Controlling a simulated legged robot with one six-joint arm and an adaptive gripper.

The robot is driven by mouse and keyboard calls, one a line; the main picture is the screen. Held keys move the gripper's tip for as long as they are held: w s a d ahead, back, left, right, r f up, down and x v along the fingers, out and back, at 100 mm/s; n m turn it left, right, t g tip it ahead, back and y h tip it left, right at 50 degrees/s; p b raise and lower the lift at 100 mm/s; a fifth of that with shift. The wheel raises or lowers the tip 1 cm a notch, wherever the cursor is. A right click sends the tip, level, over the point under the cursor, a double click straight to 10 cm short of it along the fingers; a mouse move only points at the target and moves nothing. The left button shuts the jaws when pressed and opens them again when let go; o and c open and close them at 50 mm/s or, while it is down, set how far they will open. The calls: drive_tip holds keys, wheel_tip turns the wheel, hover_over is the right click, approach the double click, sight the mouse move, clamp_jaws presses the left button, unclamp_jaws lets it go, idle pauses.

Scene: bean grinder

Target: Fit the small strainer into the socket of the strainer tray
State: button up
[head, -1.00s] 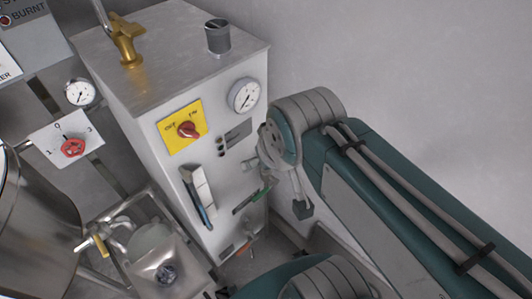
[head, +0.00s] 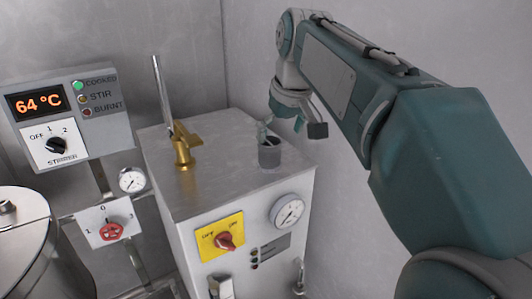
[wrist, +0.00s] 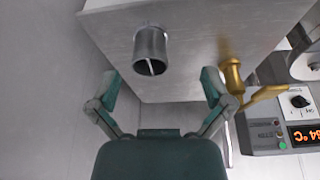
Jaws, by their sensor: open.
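A small dark grey hollow cylinder (head: 269,154) stands upright on the steel cabinet top, near its back right; I take it for the small strainer, though its details are too small to confirm. In the wrist view, the cylinder (wrist: 151,50) shows an open round end with a thin bar across it. My gripper (wrist: 160,82) is open and empty, its two teal fingers spread wide below the cylinder in the picture. In the head view, my gripper (head: 281,125) is just above and right of the cylinder. I cannot make out the strainer tray or its socket in the present views.
A brass tap (head: 183,150) stands left of the cylinder on the cabinet top (head: 225,150). The cabinet front has a gauge (head: 289,212) and red knob (head: 226,241). A control panel (head: 65,115) reads 64 °C. A wall stands close behind and right.

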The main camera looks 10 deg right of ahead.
sight(268, 149)
drive_tip(key=w+d+r, duration=0.1)
drive_tip(key=w+r, duration=0.1)
drive_tip(key=w, duration=0.4)
drive_tip(key=shift+n+g, duration=0.3)
drive_tip(key=shift+n, duration=0.1)
drive_tip(key=x, duration=0.5)
drive_tip(key=shift+a+f, duration=0.2)
drive_tip(key=shift+f, duration=0.1)
drive_tip(key=shift+s+x, duration=0.1)
drive_tip(key=shift+x, duration=1.25)
drive_tip(key=shift+s+x, duration=0.15)
drive_tip(key=shift+x, duration=1.2)
drive_tip(key=c, duration=1)
drive_tip(key=shift+c, duration=0.2)
drive_tip(key=shift+r, duration=0.1)
